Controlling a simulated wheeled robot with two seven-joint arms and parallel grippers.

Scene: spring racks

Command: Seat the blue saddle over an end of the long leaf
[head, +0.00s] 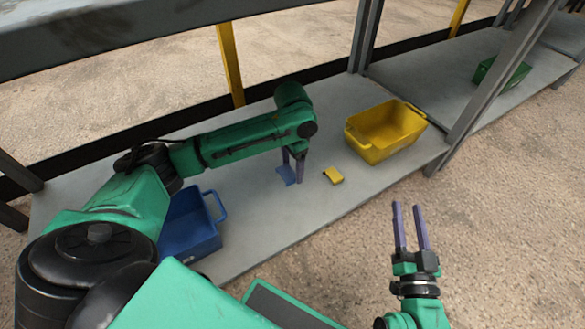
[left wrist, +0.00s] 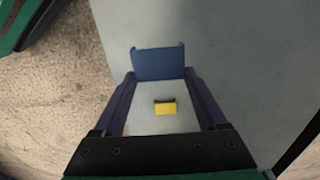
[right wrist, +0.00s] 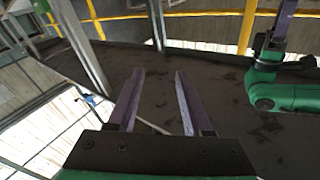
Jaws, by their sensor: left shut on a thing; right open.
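The blue saddle (head: 287,176) is a small folded piece between the fingertips of my left gripper (head: 293,170), over the grey shelf. In the left wrist view the blue saddle (left wrist: 158,63) spans the gap between the two fingers, which are shut on it. I cannot tell whether it touches the shelf. My right gripper (head: 409,206) is open and empty, in front of the shelf over the floor. No long leaf can be made out in any view.
A small yellow piece (head: 333,175) lies on the shelf (head: 262,228) just right of my left gripper. A yellow bin (head: 372,152) stands behind it. A blue bin (head: 190,240) is at the left, partly behind my left arm. A green bin (head: 486,70) stands further right.

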